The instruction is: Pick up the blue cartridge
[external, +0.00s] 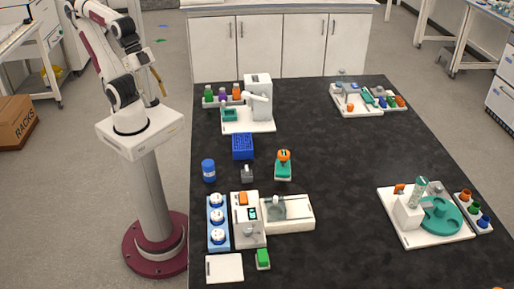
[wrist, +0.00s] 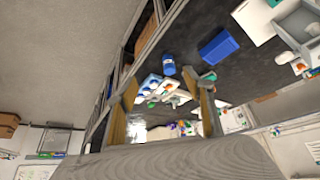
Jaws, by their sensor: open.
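No thing in view is clearly labelled as the blue cartridge. A blue cylinder with a pale band (external: 208,170) stands upright at the left side of the dark table, and it also shows in the wrist view (wrist: 168,64). I cannot tell which is the cartridge. My gripper (external: 157,79) is raised beside the table's left edge, away from all of these. In the wrist view its two yellowish fingers (wrist: 165,90) are spread apart with nothing between them.
A blue rack (external: 242,146) stands behind the blue cylinder, and it shows in the wrist view (wrist: 218,46). A small grey object (external: 247,173) and a green-orange holder (external: 283,166) stand to the right. White instruments stand in front (external: 248,222) and behind (external: 258,97).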

